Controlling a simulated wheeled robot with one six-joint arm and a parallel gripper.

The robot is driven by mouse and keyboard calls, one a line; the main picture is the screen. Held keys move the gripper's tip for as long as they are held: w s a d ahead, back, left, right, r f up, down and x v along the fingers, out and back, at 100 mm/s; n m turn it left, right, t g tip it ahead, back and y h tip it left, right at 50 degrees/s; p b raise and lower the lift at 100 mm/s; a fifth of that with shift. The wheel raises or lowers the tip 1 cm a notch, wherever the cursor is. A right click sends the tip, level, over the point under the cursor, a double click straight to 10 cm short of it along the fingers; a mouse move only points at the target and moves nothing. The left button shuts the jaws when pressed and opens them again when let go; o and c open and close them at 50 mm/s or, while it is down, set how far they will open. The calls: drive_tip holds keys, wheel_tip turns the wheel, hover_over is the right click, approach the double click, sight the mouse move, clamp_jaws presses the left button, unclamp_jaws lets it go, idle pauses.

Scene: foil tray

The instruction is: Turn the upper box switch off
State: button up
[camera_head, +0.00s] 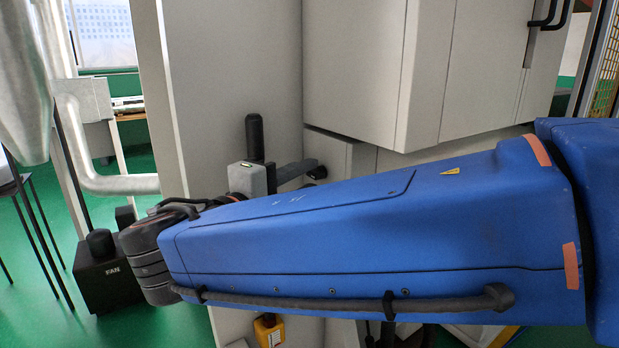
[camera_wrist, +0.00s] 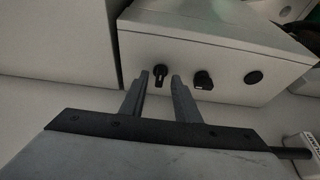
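A pale box (camera_wrist: 222,50) fills the upper middle of the wrist view. Its front face carries a black rotary switch (camera_wrist: 160,73) with a light mark on its grip, a second black knob (camera_wrist: 203,80) and a flat round black part (camera_wrist: 253,77). My gripper (camera_wrist: 160,77) is open, its two grey fingers pointing at the box. The left switch shows between the fingertips; whether they touch it, I cannot tell. In the head view my blue arm hides much of the gripper and the box front; a dark finger reaches a small black part (camera_head: 318,170).
A tall pale panel (camera_head: 185,90) stands left of a large cabinet (camera_head: 355,75) in the head view. A black box marked FAN (camera_head: 108,285) sits on the green floor at left, beside metal ducts (camera_head: 118,184). A yellow padlock-like item (camera_head: 269,330) hangs below my arm.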

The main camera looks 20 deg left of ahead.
drive_tip(key=shift+w+d, duration=0.2)
drive_tip(key=shift+w, duration=0.45)
drive_tip(key=shift+c, duration=0.6)
clamp_jaws()
drive_tip(key=shift+n, duration=0.3)
drive_tip(key=n+g, duration=0.2)
drive_tip(key=n, duration=0.2)
drive_tip(key=shift+r, duration=0.15)
drive_tip(key=n+g, duration=0.2)
drive_tip(key=n, duration=0.1)
drive_tip(key=shift+a+r+n+h, duration=0.1)
drive_tip(key=shift+n+h, duration=0.2)
drive_tip(key=shift+h, duration=0.1)
